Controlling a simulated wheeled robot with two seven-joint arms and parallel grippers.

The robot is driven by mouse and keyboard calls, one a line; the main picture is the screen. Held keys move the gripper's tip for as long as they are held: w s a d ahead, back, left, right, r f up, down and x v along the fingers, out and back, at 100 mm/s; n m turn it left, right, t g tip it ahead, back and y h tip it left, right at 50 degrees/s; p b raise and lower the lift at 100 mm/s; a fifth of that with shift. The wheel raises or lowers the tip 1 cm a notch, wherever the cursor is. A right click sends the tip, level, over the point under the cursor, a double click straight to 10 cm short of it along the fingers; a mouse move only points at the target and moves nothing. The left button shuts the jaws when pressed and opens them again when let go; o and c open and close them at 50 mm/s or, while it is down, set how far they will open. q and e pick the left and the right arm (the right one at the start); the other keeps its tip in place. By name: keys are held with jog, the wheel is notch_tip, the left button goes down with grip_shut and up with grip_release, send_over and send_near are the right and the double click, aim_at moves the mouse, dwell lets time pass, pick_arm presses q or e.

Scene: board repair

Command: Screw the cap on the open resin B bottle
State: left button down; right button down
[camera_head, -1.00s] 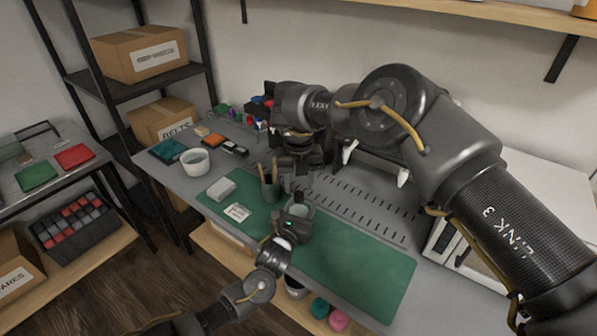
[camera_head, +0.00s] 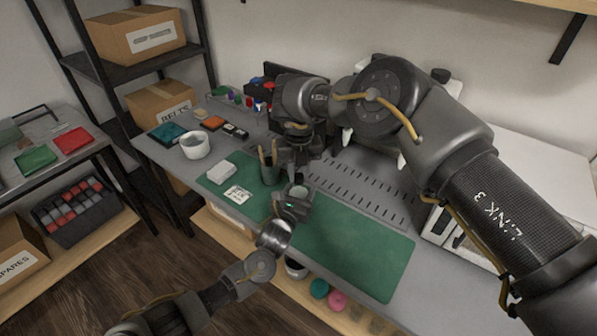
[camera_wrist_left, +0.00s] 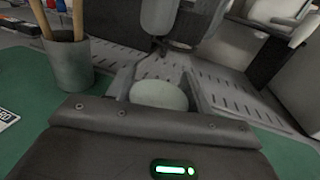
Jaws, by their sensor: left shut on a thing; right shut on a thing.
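My left gripper (camera_head: 297,192) is over the green mat, shut on a pale round-topped thing. In the left wrist view this pale thing (camera_wrist_left: 159,95) sits between the fingers. It is likely the resin B bottle, but no label shows. My right gripper (camera_head: 300,168) points down, just above and behind the left one. It also shows at the top of the left wrist view (camera_wrist_left: 172,42). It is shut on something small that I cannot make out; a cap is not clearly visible. I cannot tell whether the two held things touch.
A grey cup with wooden sticks (camera_head: 270,168) stands close to the left gripper. A white block (camera_head: 221,173) and a printed card (camera_head: 238,194) lie on the green mat (camera_head: 360,250). A white bowl (camera_head: 195,146) is farther left. The mat's right part is clear.

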jog(key=c, duration=1.1)
grip_release()
jog(key=shift+r, duration=0.1)
notch_tip(320, 180, up, 12)
pick_arm(q)
jog(key=c, duration=0.5)
grip_release()
